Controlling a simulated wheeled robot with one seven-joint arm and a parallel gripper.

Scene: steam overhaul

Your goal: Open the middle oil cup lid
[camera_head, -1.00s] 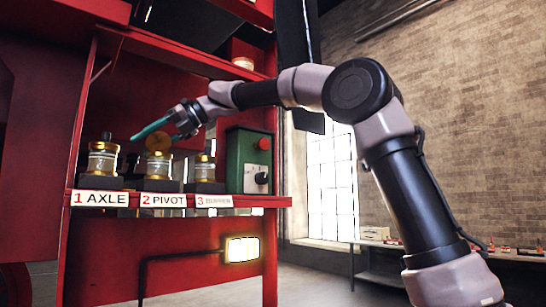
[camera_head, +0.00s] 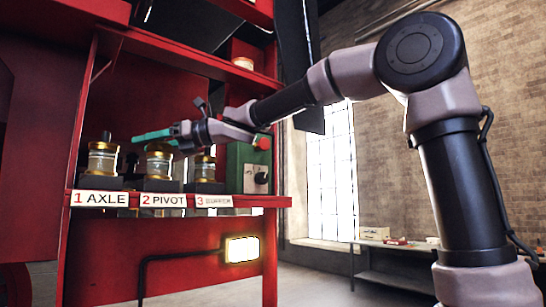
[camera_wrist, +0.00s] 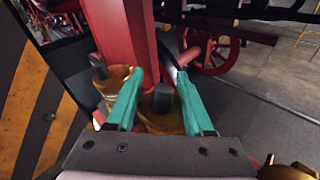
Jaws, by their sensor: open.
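The middle oil cup (camera_head: 158,166), a glass cup with brass bands, stands on the red shelf behind the label "2 PIVOT". Its brass lid (camera_head: 158,147) looks low on the cup in the head view, partly covered by my fingers. My gripper (camera_head: 140,137) is open and level, its green fingers pointing left just above the middle cup. In the wrist view, a dark knob (camera_wrist: 163,97) on brass stands between the open fingers. No contact is clear. The axle cup (camera_head: 103,158) stands to the left and the third cup (camera_head: 204,169) to the right.
A green box (camera_head: 249,165) with a red button stands right of the cups, close behind my wrist. The red shelf edge (camera_head: 240,201) runs below the cups. A red upper panel (camera_head: 165,50) hangs above. A lamp (camera_head: 242,249) glows below.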

